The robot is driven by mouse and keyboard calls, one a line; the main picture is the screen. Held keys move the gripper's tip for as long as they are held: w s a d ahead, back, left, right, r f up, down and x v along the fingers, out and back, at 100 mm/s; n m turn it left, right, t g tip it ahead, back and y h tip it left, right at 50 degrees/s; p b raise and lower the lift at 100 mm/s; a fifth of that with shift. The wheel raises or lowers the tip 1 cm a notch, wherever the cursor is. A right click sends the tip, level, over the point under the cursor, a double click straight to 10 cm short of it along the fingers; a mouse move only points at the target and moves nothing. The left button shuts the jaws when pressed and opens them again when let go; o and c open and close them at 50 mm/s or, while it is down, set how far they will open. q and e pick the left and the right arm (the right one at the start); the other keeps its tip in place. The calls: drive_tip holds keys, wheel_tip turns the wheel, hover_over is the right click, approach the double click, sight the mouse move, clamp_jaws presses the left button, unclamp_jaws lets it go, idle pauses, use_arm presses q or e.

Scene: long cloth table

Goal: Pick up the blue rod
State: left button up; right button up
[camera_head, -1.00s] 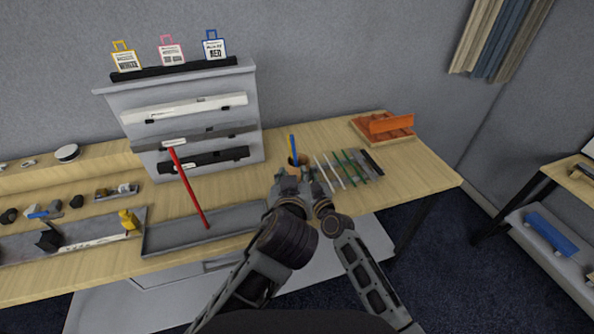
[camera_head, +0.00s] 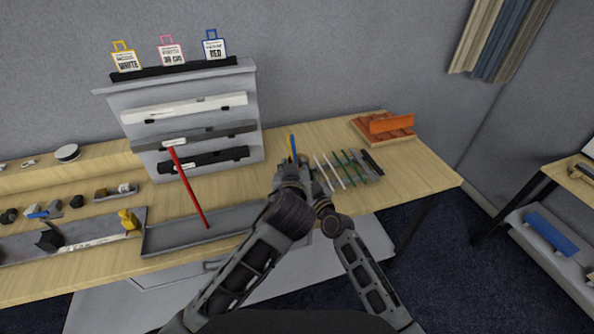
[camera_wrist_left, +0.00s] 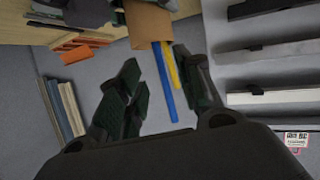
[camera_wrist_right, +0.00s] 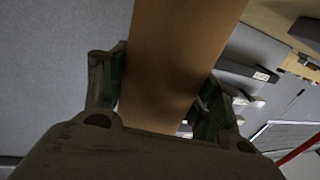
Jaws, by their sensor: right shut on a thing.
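The blue rod (camera_head: 293,144) stands out of the brown cup (camera_wrist_left: 150,24) beside a yellow rod (camera_wrist_left: 171,66). The blue rod also shows in the left wrist view (camera_wrist_left: 165,88), lying between the fingers of my left gripper (camera_wrist_left: 160,82). These fingers are open, with gaps showing on both sides of the rods. My right gripper (camera_wrist_right: 160,92) is shut on the brown cup, which fills the space between its fingers in the right wrist view (camera_wrist_right: 172,65). In the head view the cup is mostly hidden behind the grippers.
Several thin rods and dark bars (camera_head: 350,165) lie on the table right of the grippers. An orange holder (camera_head: 390,124) stands farther right. A rack (camera_head: 195,130) with white and dark bars stands back left, a red rod (camera_head: 187,186) leaning before it over a grey tray (camera_head: 160,238).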

sight(295, 160)
use_arm(q)
drive_tip(key=shift+w, duration=0.1)
idle(0.3)
drive_tip(key=shift+x, duration=2.55)
drive_tip(key=shift+r, duration=0.1)
clamp_jaws()
